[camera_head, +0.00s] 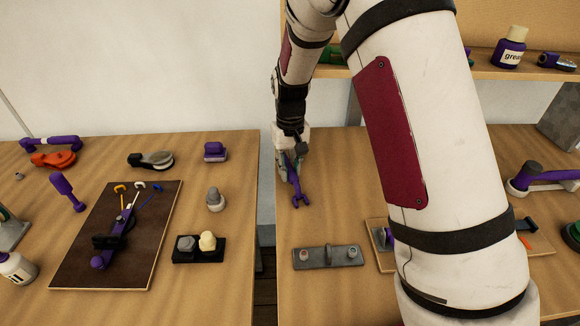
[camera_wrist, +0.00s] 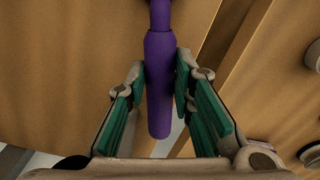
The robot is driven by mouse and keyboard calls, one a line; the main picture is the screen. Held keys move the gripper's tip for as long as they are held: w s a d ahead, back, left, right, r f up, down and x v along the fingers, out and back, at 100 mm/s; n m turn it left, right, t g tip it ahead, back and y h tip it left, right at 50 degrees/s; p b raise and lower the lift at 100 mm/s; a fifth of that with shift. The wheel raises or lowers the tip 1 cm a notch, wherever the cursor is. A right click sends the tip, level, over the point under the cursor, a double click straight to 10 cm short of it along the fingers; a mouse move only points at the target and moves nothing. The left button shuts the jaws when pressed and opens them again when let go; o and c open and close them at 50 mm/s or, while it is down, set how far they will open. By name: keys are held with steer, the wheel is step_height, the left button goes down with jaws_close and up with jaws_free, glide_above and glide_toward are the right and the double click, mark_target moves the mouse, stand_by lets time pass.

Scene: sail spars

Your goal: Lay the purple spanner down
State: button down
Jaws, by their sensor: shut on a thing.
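The purple spanner (camera_head: 296,187) is in my gripper (camera_head: 289,162) over the left part of the right-hand table (camera_head: 350,205). Its forked end points toward the front of the table. I cannot tell whether it touches the wood. In the wrist view, the spanner's handle (camera_wrist: 159,85) stands between the green finger pads of my gripper (camera_wrist: 162,90), which is shut on it. The spanner's far end runs out of the top of that view.
A gap separates this table from the left table (camera_head: 235,290), which holds a dark board (camera_head: 75,255) and several tools. A shelf (camera_head: 490,72) is behind. My arm hides much of the right table.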

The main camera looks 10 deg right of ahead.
steer(key=shift+f, duration=0.15)
steer(key=c, duration=1.3)
jaws_free()
steer(key=shift+o, duration=0.3)
steer(key=shift+o, duration=1.3)
steer(key=shift+r+p, duration=0.45)
steer(key=shift+r, duration=1.1)
steer(key=shift+r+p, duration=0.85)
steer(key=shift+r, duration=2.1)
steer(key=shift+s+f, duration=0.1)
